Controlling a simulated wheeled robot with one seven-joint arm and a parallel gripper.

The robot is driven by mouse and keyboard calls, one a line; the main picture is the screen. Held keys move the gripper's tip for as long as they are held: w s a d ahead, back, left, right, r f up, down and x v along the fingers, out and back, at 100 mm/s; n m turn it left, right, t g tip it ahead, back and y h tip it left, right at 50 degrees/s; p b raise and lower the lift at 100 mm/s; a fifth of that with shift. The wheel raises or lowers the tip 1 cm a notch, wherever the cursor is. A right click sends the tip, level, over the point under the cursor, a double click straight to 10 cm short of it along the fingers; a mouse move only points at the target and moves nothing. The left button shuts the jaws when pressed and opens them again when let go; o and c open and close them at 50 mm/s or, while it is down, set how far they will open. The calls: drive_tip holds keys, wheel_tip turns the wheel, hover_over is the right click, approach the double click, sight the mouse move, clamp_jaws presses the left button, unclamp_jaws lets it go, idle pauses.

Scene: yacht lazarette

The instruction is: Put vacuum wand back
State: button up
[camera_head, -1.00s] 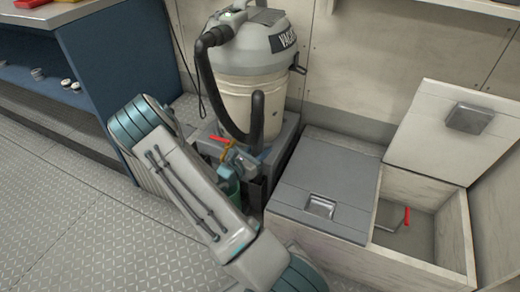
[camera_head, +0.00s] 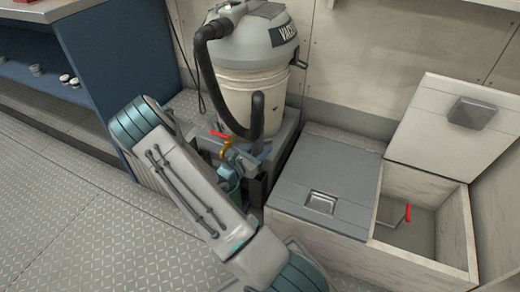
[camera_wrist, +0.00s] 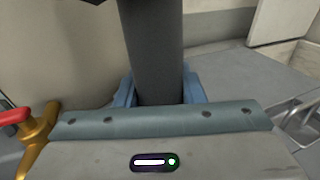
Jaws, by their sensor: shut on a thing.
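The vacuum wand (camera_head: 257,108) is a black tube with a rounded upper end, standing close against the front of the cream and grey shop vacuum (camera_head: 249,100). The black hose (camera_head: 204,75) loops from the vacuum's top down towards it. In the wrist view the wand (camera_wrist: 153,45) is a dark upright cylinder between my blue fingers. My gripper (camera_wrist: 155,92) is shut on it. In the head view, my arm hides much of the gripper and the wand's lower end.
A brass valve with a red handle (camera_head: 219,134) sits just left of the gripper; it also shows in the wrist view (camera_wrist: 38,130). At right are a grey closed locker lid (camera_head: 325,175) and an open bin (camera_head: 440,262) with a raised lid (camera_head: 440,140). A blue cabinet (camera_head: 110,85) stands at left.

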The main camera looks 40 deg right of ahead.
idle(0.3)
drive_tip(key=o, duration=1.1)
drive_tip(key=shift+c, duration=0.2)
